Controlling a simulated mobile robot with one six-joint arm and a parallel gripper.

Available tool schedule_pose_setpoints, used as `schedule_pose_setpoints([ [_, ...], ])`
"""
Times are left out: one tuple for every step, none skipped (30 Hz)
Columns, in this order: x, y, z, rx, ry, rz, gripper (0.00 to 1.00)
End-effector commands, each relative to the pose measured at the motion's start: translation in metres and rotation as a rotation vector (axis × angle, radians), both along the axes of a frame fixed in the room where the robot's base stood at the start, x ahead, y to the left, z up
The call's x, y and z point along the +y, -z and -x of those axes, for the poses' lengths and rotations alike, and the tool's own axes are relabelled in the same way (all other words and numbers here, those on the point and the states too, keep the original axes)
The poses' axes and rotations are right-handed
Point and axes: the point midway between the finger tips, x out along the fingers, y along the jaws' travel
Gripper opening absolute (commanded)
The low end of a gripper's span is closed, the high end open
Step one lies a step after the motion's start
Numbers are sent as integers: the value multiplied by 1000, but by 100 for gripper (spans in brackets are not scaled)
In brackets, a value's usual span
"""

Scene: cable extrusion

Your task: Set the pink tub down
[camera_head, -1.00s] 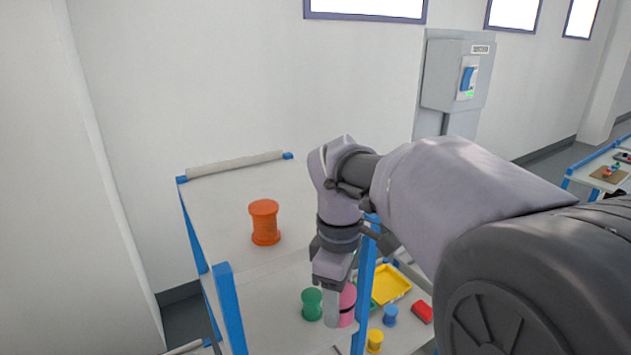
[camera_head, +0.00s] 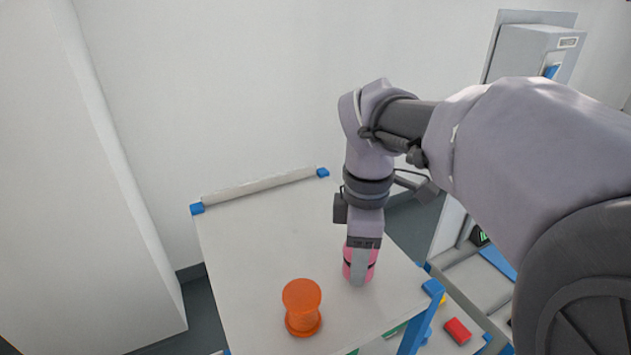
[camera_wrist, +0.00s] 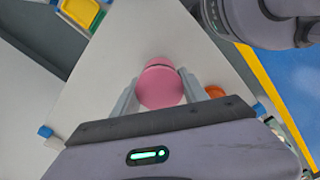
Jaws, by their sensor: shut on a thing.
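The pink tub (camera_head: 347,262) is between the fingers of my gripper (camera_head: 360,268), over the right part of the white table top (camera_head: 258,240) in the head view. Part of it is hidden behind a finger. In the wrist view the round pink tub (camera_wrist: 160,86) sits between the two grey fingers of my gripper (camera_wrist: 158,97), which are shut on it. The tub looks upright. I cannot tell whether its base touches the table top.
An orange spool (camera_head: 302,308) stands on the table top, left of and nearer than the tub; part of it shows in the wrist view (camera_wrist: 215,91). A red block (camera_head: 457,331) lies on a lower shelf. The table's back left is clear.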

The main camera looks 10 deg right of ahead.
Motion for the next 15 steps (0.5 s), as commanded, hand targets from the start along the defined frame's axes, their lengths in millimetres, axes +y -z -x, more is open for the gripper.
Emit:
schedule_pose_setpoints([
  [0, 10, 0, 3, -1, -1, 9],
  [0, 14, 0, 2, -1, 0, 9],
  [0, 18, 0, 2, 0, 0, 9],
  [0, 20, 0, 1, 0, 0, 9],
  [0, 20, 0, 0, 0, 0, 9],
  [0, 19, 0, -1, 1, 0, 9],
  [0, 19, 0, -1, 0, 0, 9],
  [0, 19, 0, -1, 1, 0, 9],
  [0, 19, 0, -1, 0, 0, 9],
  [0, 19, 0, 0, 1, 0, 9],
  [0, 19, 0, 0, 0, 0, 9],
  [0, 21, 0, 0, 0, 0, 9],
  [0, 22, 0, 0, 0, 0, 9],
  [0, 23, 0, 0, 0, 0, 9],
  [0, 22, 0, 0, 0, 0, 57],
])
